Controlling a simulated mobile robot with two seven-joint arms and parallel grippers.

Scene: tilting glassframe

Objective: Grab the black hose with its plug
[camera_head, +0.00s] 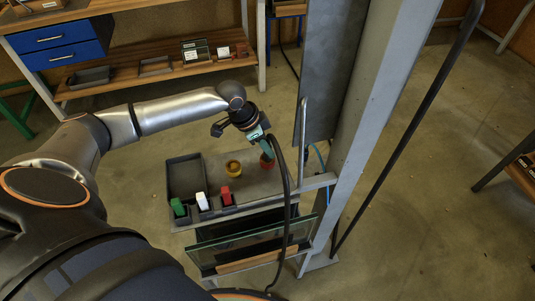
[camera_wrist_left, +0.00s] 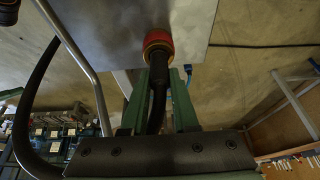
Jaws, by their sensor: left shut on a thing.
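The black hose (camera_head: 287,205) loops from my left gripper (camera_head: 265,149) down past the glass frame in the head view. In the left wrist view, the green fingers of my left gripper (camera_wrist_left: 159,78) are shut around the black plug (camera_wrist_left: 158,72) at the hose's end. The plug's tip meets a red-orange ring (camera_wrist_left: 157,41) against the grey panel (camera_wrist_left: 110,28); whether it is seated inside cannot be told. The red ring (camera_head: 266,161) is partly hidden by the gripper in the head view. My right gripper is not in view.
A yellow ring (camera_head: 233,169) lies left of the red one. A glass pane (camera_head: 250,248) is below. A grey post (camera_head: 375,100) rises close on the right.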

